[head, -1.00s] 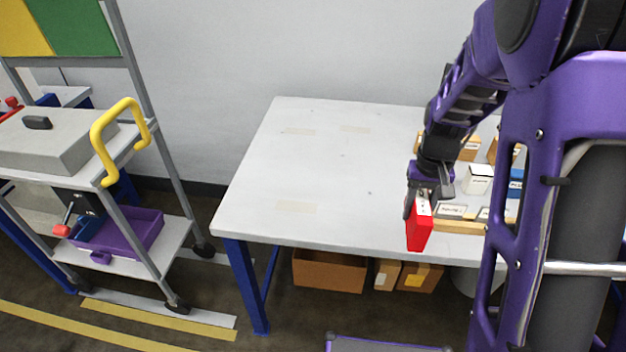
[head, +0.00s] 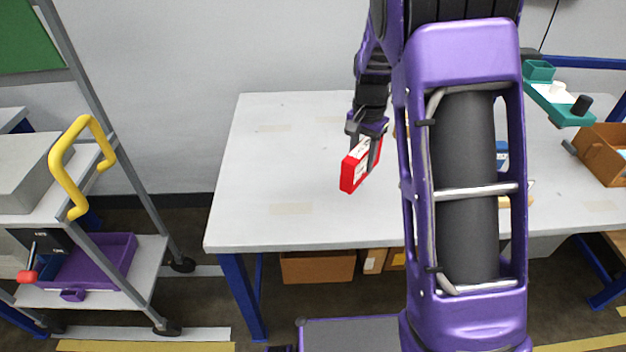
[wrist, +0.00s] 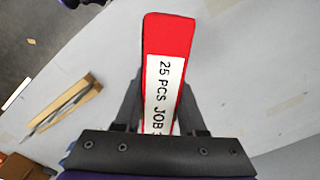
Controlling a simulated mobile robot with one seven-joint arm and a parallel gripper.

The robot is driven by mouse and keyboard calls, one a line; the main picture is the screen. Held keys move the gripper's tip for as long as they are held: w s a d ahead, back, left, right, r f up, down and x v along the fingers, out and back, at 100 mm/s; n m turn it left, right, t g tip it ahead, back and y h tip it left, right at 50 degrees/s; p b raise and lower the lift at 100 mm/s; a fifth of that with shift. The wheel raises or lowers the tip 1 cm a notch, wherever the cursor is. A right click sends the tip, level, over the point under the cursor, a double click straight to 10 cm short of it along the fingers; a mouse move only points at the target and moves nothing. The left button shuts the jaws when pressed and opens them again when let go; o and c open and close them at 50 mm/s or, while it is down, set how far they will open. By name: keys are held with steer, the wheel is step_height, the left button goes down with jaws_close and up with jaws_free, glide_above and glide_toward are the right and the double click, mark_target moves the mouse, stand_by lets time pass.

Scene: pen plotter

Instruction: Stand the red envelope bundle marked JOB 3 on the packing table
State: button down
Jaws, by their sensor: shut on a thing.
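The red envelope bundle (head: 350,174) is held in my gripper (head: 367,140) over the packing table (head: 270,170). In the head view it hangs tilted below the fingers, over the middle-left of the white top; whether it touches the top I cannot tell. In the wrist view the bundle (wrist: 166,40) sits between the two dark fingers (wrist: 160,110). Its white label reads "25 PCS JOB", with the last character partly cut off by the gripper.
The table's left part is bare except for faint tape marks. A trolley with a yellow handle (head: 70,165) stands left of the table. Cardboard boxes (head: 318,267) are underneath. My arm hides the table's middle right.

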steer(key=w+m, duration=0.9)
steer(key=m, duration=0.1)
step_height(320, 180, down, 9)
steer(key=shift+s+a+f+b, duration=0.15)
steer(key=shift+f+b, duration=0.05)
steer(key=shift+b, duration=0.45)
steer(key=shift+f, duration=0.2)
steer(key=shift+c, duration=2.4)
jaws_free()
steer(key=shift+r, duration=0.1)
step_height(320, 180, up, 12)
steer(key=p, duration=0.1)
